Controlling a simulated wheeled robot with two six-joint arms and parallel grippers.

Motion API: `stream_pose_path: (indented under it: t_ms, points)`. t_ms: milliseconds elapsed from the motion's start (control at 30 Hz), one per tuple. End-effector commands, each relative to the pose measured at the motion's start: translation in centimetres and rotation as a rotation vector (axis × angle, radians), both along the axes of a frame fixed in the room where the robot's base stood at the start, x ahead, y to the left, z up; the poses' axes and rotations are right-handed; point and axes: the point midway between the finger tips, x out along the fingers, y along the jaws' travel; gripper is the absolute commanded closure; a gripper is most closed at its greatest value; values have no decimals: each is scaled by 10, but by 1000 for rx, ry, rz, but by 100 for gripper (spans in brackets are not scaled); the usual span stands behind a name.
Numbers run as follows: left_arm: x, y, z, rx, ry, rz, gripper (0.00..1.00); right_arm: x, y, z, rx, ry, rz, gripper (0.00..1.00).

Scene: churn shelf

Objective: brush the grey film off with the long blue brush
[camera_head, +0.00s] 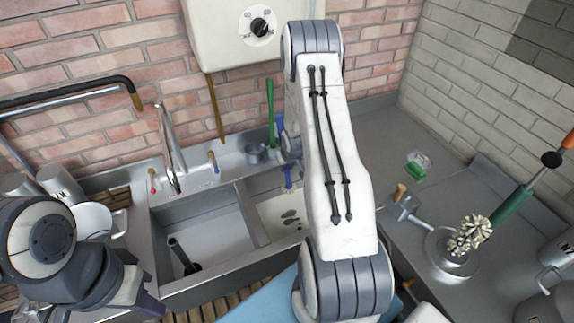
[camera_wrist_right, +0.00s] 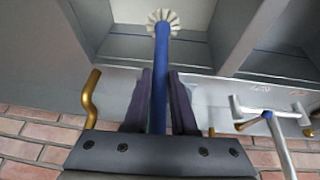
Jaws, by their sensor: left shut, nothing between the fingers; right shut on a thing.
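The long blue brush is held in my right gripper (camera_wrist_right: 160,100), which is shut on its blue handle (camera_wrist_right: 161,75). Its round, pale bristle head (camera_wrist_right: 163,19) points away from the fingers, toward the sink. In the head view the lower part of the brush (camera_head: 287,177) shows at the right basin, with the arm hiding most of the gripper. Grey film patches (camera_head: 290,217) lie on the pale floor of the right basin (camera_head: 268,200). I cannot tell whether the bristles touch the basin. My left gripper (camera_head: 150,306) is shut and empty at the lower left.
The left basin (camera_head: 190,235) holds a dark upright pipe. A faucet (camera_head: 172,150) stands behind it.

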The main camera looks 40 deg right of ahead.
Motion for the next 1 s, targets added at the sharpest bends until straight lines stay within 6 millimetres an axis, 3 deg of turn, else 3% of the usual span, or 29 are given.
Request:
stream_pose_path:
  t_ms: [33, 1000]
  points:
    - [0, 0, -11, 0, 0, 1, 100, 0, 0, -12, -1, -1, 1, 100]
    - [0, 0, -109, 0, 1, 6, 100, 1, 0, -128, -1, -1, 2, 100]
